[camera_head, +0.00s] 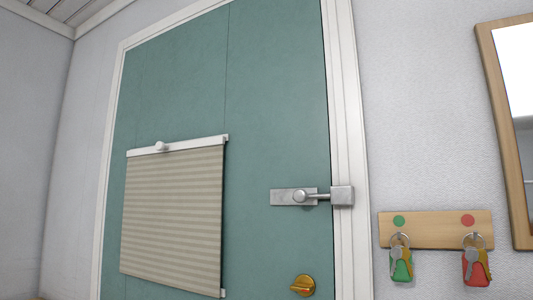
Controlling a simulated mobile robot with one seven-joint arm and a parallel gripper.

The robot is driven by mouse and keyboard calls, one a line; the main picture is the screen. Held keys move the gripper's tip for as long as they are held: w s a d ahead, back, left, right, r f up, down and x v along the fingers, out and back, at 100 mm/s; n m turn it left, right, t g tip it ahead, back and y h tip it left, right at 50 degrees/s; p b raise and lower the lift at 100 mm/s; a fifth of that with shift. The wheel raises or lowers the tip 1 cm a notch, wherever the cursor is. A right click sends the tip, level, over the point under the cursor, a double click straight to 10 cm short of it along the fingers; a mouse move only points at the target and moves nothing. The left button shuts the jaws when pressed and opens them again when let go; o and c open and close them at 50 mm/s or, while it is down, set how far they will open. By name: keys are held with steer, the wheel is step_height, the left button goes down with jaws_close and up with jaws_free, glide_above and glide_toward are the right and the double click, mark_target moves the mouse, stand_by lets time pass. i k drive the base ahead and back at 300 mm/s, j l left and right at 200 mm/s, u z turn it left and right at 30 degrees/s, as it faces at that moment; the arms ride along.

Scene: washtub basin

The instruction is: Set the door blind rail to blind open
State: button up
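The door blind is a beige pleated panel (172,215) on the teal door, left of the door's middle. A white rail (195,145) with a small round white knob (161,146) runs along its upper edge. The knob sits left of the rail's middle. The pleated fabric is spread from this rail down to near the bottom of the view. A small white end piece (223,293) shows at its lower right corner. My gripper is not in view.
The teal door (275,90) has a metal slide bolt (297,197) reaching the frame, and a brass knob (302,286) below. Right of the frame, a wooden rack (436,229) holds green-tagged keys (401,262) and red-tagged keys (476,264). A wood-framed mirror (496,120) hangs far right.

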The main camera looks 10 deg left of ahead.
mark_target(160, 148)
steer(key=l+u, duration=0.1)
steer(key=u, duration=0.9)
steer(key=k+l+u, duration=0.1)
steer(key=u, duration=0.4)
steer(key=i+j, duration=0.2)
steer(key=i+z, duration=0.05)
steer(key=i, duration=0.1)
